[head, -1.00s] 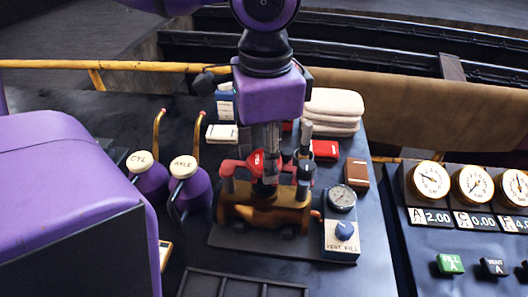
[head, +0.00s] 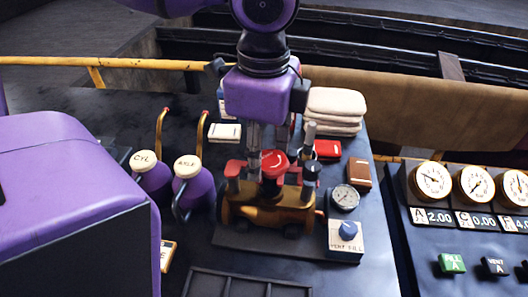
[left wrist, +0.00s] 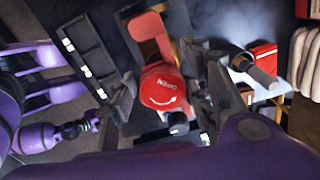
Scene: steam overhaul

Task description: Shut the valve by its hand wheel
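The brass valve body (head: 262,207) sits on a dark plate on the table. On top is its red hand wheel (head: 274,164). In the left wrist view the wheel's round red cap (left wrist: 160,88) carries the word OPEN and a curved mark, and a red arm runs out from it. My left gripper (head: 269,158) points down over the valve. Its two fingers (left wrist: 172,95) stand apart on either side of the cap, with a visible gap; I cannot tell whether either touches the wheel's arms.
A gauge (head: 345,198) and a box with a blue knob (head: 347,231) stand right of the valve. Purple oil cans (head: 192,187) stand to the left. Folded towels (head: 334,108) and small boxes lie behind. An empty dark tray (head: 245,284) lies in front.

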